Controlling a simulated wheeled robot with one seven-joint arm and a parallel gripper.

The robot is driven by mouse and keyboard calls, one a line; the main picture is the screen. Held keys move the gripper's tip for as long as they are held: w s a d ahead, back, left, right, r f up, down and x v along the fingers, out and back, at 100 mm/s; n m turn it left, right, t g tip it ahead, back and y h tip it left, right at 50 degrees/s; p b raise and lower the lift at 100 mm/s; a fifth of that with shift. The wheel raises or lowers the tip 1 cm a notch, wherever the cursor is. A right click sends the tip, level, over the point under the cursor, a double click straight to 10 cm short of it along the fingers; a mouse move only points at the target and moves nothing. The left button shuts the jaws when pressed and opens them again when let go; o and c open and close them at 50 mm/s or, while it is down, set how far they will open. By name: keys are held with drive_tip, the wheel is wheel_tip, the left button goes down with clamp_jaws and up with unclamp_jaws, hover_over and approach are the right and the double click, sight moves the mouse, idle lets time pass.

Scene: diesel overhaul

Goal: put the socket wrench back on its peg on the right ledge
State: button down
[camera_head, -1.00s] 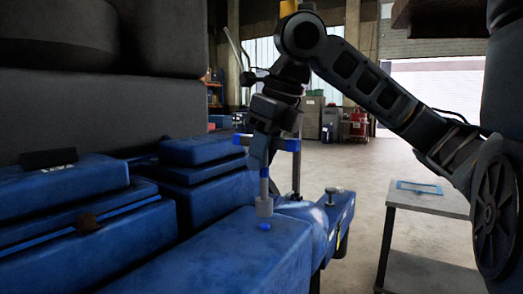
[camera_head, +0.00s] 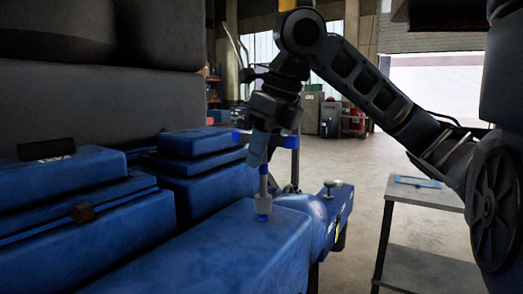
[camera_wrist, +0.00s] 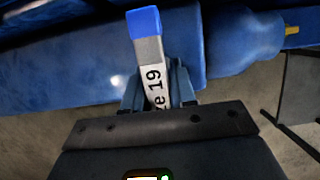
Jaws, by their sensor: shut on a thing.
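The socket wrench (camera_head: 263,182) is T-shaped, with a grey shaft, blue-tipped crossbar and grey socket at the bottom. My gripper (camera_head: 267,148) is shut on it near the crossbar and holds it about upright. Its socket is right over the small blue peg (camera_head: 262,218) on the blue ledge (camera_head: 215,240). Only the peg's lower part shows below the socket; I cannot tell how far the socket is around it. In the wrist view the wrench's grey bar (camera_wrist: 152,65), with a blue end and the marking "19", lies between my gripper's fingers (camera_wrist: 158,92).
A round metal knob (camera_head: 333,187) stands on the blue casting right of the wrench. Stepped blue engine covers (camera_head: 205,165) rise to the left. A grey cart (camera_head: 425,197) with a blue frame on top stands at the right. Open floor lies between.

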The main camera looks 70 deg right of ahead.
drive_tip(key=shift+f+b, duration=0.75)
drive_tip(key=shift+f, duration=0.3)
drive_tip(key=shift+c, duration=1.4)
unclamp_jaws()
drive_tip(key=shift+r, duration=0.15)
wheel_tip(320, 180, up, 9)
drive_tip(key=p, duration=0.7)
